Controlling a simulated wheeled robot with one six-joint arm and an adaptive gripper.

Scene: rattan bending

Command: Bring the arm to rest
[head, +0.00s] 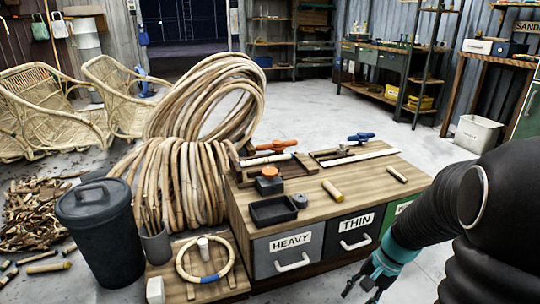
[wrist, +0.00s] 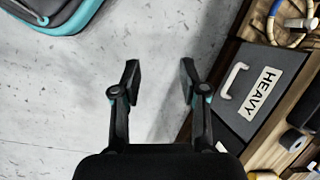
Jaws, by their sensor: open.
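My gripper (head: 374,280) hangs low in front of the workbench's right part in the head view, at the end of my dark arm. In the wrist view my gripper (wrist: 160,78) has its two fingers apart, with only bare grey floor between them. It holds nothing and appears to touch nothing. The wooden workbench (head: 330,178) stands to its left in the head view, with drawers labelled HEAVY (head: 290,258) and THIN (head: 354,236). The HEAVY drawer also shows in the wrist view (wrist: 240,118), right of the fingers.
Orange and blue clamps, a black tray (head: 273,210) and short rattan pieces lie on the bench. A low pallet (head: 225,285) holds a rattan ring (head: 184,262). A dark bin (head: 98,235) and rattan coils (head: 170,185) stand left. Floor behind the bench (head: 330,115) is clear.

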